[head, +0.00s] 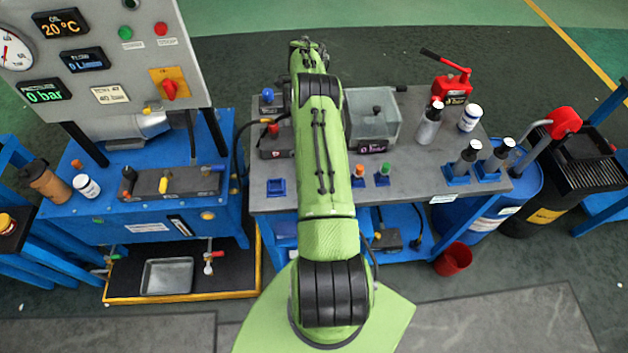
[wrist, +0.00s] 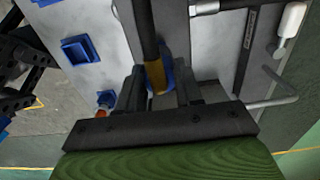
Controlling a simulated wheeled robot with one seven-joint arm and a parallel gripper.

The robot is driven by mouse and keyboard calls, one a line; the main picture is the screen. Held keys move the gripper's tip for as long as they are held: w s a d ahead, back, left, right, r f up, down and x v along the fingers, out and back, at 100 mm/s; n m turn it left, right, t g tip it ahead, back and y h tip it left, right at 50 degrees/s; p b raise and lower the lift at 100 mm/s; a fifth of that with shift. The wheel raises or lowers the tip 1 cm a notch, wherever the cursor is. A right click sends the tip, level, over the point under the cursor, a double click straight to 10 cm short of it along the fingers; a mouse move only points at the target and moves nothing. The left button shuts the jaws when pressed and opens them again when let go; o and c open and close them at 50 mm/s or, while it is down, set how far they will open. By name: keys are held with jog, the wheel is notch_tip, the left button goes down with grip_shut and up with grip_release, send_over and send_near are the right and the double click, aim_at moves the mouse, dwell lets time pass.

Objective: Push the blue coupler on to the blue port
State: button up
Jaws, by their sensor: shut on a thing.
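In the wrist view my gripper (wrist: 160,82) is shut on the blue coupler (wrist: 173,74), which shows a blue part beside a brass-coloured part. A dark hose runs from it toward the top edge. In the head view my green arm hides the gripper's fingers and the held coupler. A blue rounded fitting (head: 268,95) stands on a dark block at the bench's back left; it may be the blue port, but I cannot tell for certain. I cannot see whether the coupler touches a port.
A red fitting (head: 273,129) with a black hose sits just in front of the blue one. A clear bin (head: 373,122), a red hand pump (head: 452,85) and several bottles stand to the right. An empty blue square holder (head: 277,187) is at the bench's front left. A gauge panel (head: 105,50) rises at left.

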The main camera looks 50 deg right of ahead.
jog(key=shift+r, duration=0.15)
jog(key=shift+f+b, duration=1.25)
jog(key=shift+f, duration=0.3)
jog(key=o, duration=1.2)
jog(key=shift+r, duration=0.2)
jog(key=shift+r+p, duration=1.55)
jog(key=shift+r, duration=0.95)
jog(key=shift+f, duration=0.1)
